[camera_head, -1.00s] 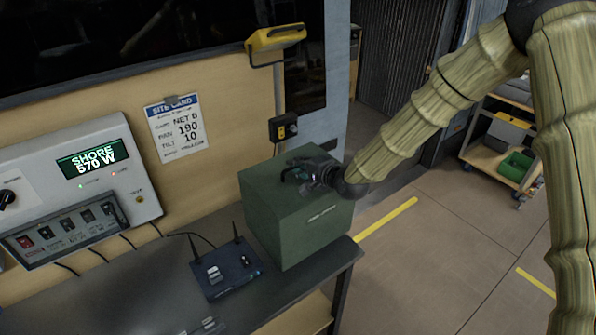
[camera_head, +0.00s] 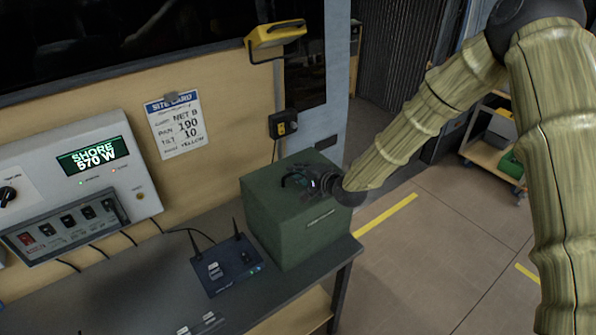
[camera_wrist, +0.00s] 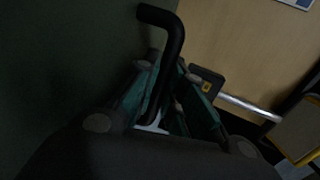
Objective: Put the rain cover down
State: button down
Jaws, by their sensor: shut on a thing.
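My gripper (camera_head: 294,181) is at the top of the cover, coming in from the right. In the wrist view, my gripper (camera_wrist: 160,98) has its teal-padded fingers shut on the cover's black bent handle (camera_wrist: 172,40). The cover's dark green surface (camera_wrist: 60,50) fills the left of that view.
A blue router (camera_head: 230,266) with two antennas stands close to the cover's left side. A grey power panel (camera_head: 80,190) is further left. A yellow lamp (camera_head: 274,35) and a black socket box (camera_head: 283,124) are on the wall behind. Floor lies open right of the counter.

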jog(key=c, duration=1.5)
grip_release()
jog(key=shift+r+p, duration=0.5)
jog(key=shift+s+d+b, duration=0.25)
jog(key=shift+b, duration=0.15)
jog(key=b+v, duration=0.4)
jog(key=v, duration=0.7)
jog(key=shift+s+r, duration=0.1)
jog(key=shift+s, duration=0.1)
